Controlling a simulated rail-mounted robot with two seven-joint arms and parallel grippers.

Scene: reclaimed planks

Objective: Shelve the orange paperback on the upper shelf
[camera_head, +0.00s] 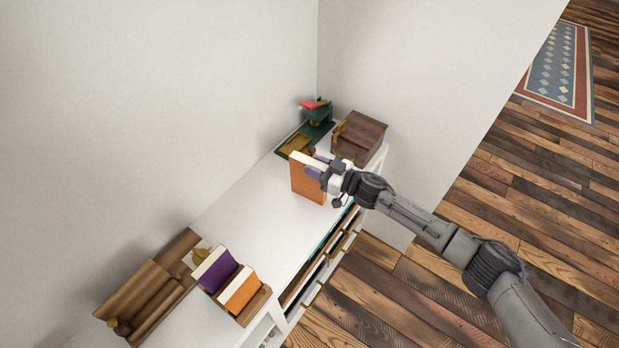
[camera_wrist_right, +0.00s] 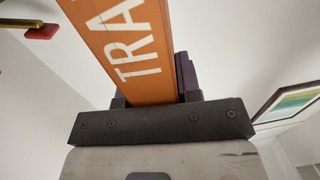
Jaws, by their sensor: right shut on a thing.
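An orange paperback (camera_head: 308,183) with pale page edges stands upright over the white unit's top (camera_head: 258,215). My right gripper (camera_head: 320,172) is shut on it, reaching in from the right. I cannot tell whether its lower edge touches the top. In the right wrist view the orange book (camera_wrist_right: 130,45) shows large white letters "TRA" and sits between the fingers of the gripper (camera_wrist_right: 152,98). Below the white top, the unit's front has open shelf space (camera_head: 300,283) holding items, partly hidden. My left gripper is out of view.
A wooden holder (camera_head: 258,306) at lower left bears a purple book (camera_head: 214,270) and another orange book (camera_head: 240,290). A wooden rack (camera_head: 150,290) lies beside it. A brown box (camera_head: 358,137) and green stand (camera_head: 318,120) occupy the far end. The middle of the top is clear.

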